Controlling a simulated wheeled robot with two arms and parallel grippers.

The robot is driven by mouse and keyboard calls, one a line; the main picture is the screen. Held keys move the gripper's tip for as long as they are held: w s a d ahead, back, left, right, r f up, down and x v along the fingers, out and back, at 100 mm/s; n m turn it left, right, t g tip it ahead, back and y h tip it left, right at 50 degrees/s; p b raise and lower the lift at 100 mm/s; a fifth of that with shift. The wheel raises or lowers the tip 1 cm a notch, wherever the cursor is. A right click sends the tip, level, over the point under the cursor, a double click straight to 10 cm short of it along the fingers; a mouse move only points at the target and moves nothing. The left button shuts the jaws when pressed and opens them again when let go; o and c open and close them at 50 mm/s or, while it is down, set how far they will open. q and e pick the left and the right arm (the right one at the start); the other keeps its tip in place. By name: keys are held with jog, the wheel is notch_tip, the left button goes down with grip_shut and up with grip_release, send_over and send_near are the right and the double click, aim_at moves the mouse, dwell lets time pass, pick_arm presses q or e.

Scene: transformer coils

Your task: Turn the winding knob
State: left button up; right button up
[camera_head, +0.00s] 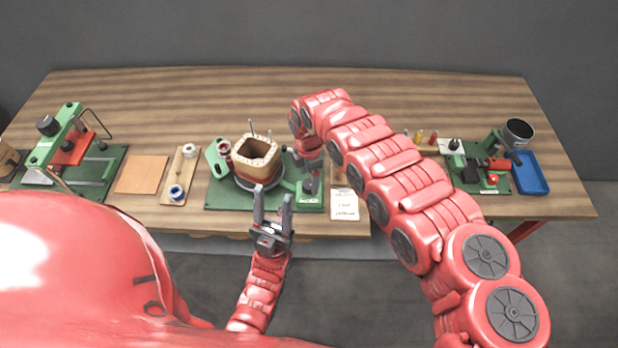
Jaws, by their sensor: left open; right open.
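The green-based winding station (218,193) stands in the middle of the table and carries a square tan coil (254,160) on a round grey turntable. I cannot make out the winding knob for certain; the station's right side is partly covered by my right arm and gripper. My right gripper (312,180) reaches down over that right side. Its fingertips are hard to tell from the parts beneath. My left gripper (272,200) is open and empty, fingers pointing up in the picture, at the table's front edge, just in front of the station.
A wooden block with spools (180,176), a tan board (142,174) and a green press (70,140) are to the left. A white card (344,204) lies right of the station. A green fixture (500,165) and blue tray (530,173) stand far right. The table's back is clear.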

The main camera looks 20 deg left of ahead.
aim_at(309, 186)
jog(key=shift+a+f, duration=0.1)
jog(key=shift+f, duration=1.35)
